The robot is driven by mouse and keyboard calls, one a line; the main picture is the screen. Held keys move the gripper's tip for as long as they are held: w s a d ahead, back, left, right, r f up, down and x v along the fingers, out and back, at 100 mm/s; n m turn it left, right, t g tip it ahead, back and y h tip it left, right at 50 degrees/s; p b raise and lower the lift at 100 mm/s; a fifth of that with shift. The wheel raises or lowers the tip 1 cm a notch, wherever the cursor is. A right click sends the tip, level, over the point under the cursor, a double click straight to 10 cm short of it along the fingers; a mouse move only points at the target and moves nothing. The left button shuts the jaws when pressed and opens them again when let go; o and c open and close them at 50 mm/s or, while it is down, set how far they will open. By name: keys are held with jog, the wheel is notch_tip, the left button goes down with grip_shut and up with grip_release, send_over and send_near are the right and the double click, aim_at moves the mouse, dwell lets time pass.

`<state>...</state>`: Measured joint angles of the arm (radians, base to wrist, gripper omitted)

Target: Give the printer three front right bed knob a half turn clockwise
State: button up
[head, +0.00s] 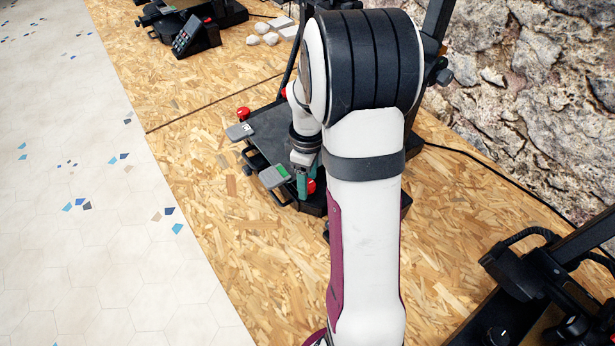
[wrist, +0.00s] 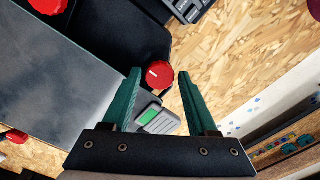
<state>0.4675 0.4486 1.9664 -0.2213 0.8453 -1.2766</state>
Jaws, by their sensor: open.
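A printer with a dark flat bed (head: 272,132) stands mid-table in the head view, partly hidden behind my arm. A red knob (head: 311,186) sits at its near corner, partly covered by my gripper (head: 303,190). In the wrist view, my gripper (wrist: 160,73) is open, with its two green fingers pointing toward a red knob (wrist: 159,75) that has a small white mark. The knob appears between the fingertips, with a narrow gap on each side. I cannot tell whether the fingertips are level with it. The grey bed (wrist: 60,80) also shows in the wrist view.
Other red knobs stand at the bed's far left corner (head: 243,113) and back edge (head: 283,93). A grey piece with a green patch (head: 274,176) lies close beside my gripper. Another printer (head: 545,285) is at the lower right. The board left of the bed is clear.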

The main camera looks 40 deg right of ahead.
grip_shut()
jog(key=shift+m, duration=0.3)
jog(key=m, duration=1)
jog(key=shift+m, duration=1.8)
